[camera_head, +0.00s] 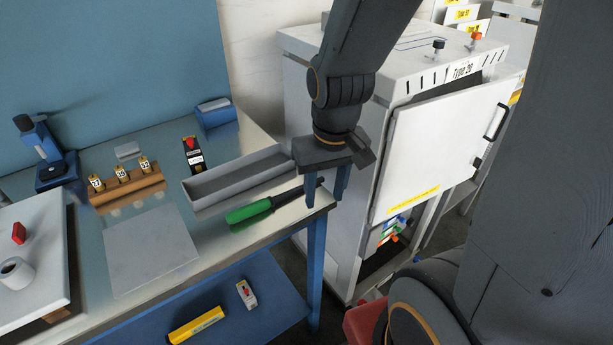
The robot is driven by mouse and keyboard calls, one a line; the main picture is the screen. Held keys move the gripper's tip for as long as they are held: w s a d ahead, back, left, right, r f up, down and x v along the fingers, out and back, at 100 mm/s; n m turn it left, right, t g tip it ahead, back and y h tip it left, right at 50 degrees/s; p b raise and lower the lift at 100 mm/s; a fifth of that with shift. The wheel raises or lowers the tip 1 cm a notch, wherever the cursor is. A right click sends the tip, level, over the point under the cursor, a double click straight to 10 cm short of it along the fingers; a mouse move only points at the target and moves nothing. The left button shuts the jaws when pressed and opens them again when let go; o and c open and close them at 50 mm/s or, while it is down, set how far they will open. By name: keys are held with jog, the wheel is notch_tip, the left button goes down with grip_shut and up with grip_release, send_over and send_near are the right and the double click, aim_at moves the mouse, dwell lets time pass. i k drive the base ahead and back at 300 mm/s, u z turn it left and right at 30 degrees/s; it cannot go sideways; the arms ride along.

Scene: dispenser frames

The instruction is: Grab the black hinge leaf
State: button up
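I cannot clearly pick out a black hinge leaf in the head view. My gripper (327,200) points down at the right end of the metal-topped table (255,238). Its two blue fingers are apart, and I see nothing clamped between them. A green-handled tool (250,211) lies on the table just left of the fingers. Its dark shaft runs towards them and passes partly behind the left finger; I cannot tell whether they touch.
A grey tray (215,190) lies behind the tool. A wooden block (128,193) holds several numbered brass pieces. A grey plate (150,250) lies in front. A white cabinet (330,120) with its door (440,150) ajar stands right of the table. A blue lower shelf (265,290) holds a yellow box.

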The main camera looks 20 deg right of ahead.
aim_at(51, 172)
jog(key=u, duration=1.4)
jog(key=k, duration=0.5)
jog(key=u, duration=0.25)
jog(key=i, duration=1.25)
jog(key=z, duration=0.35)
